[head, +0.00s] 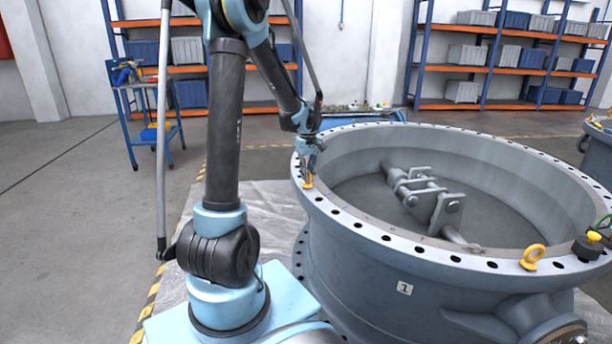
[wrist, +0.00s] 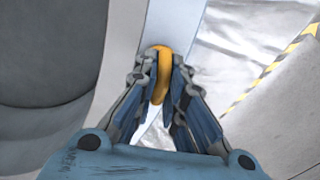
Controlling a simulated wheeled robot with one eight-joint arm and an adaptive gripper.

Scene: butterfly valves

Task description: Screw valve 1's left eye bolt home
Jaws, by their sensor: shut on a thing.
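Valve 1 (head: 395,262) is a large grey ring-shaped body with a bolt-holed top flange and a label "1" on its side. My gripper (head: 309,168) is at the flange's left edge, pointing down. It is shut on the yellow left eye bolt (head: 308,182), which stands upright at the flange. In the wrist view, the eye bolt's ring (wrist: 160,75) is between my two fingers (wrist: 159,88). The bolt's shank is hidden, so I cannot tell how deep it sits. Another yellow eye bolt (head: 532,257) is on the flange at the front right.
A black device with a yellow knob (head: 592,243) sits on the flange at the right. A grey linkage (head: 430,200) is inside the valve. A blue cart (head: 145,110) and shelves (head: 510,60) stand at the back. The floor at left is clear.

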